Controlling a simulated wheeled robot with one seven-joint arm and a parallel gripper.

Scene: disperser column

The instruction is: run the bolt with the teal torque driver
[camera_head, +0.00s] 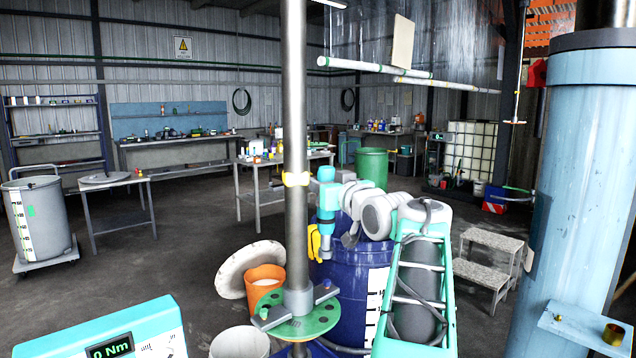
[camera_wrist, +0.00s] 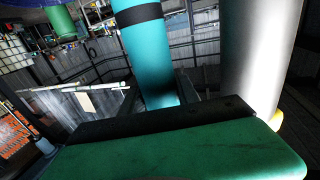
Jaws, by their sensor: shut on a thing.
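The teal torque driver (camera_head: 326,200) stands upright just right of the steel shaft (camera_head: 296,150) in the head view. My gripper (camera_head: 328,216) is shut on it. In the wrist view the driver is a teal cylinder with a black band (camera_wrist: 145,45), left of the grey shaft (camera_wrist: 258,55). Below it, a grey clamp hub (camera_head: 298,300) sits around the shaft on a green holed disc (camera_head: 302,328). A small bolt head (camera_head: 326,284) shows on the hub's right arm, apart from the driver.
A teal readout box (camera_head: 110,346) shows 0 Nm at lower left. An orange bucket (camera_head: 264,285) and a pale round lid (camera_head: 236,268) stand left of the shaft. A blue drum (camera_head: 345,290) is behind it. A large pale blue column (camera_head: 578,200) blocks the right.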

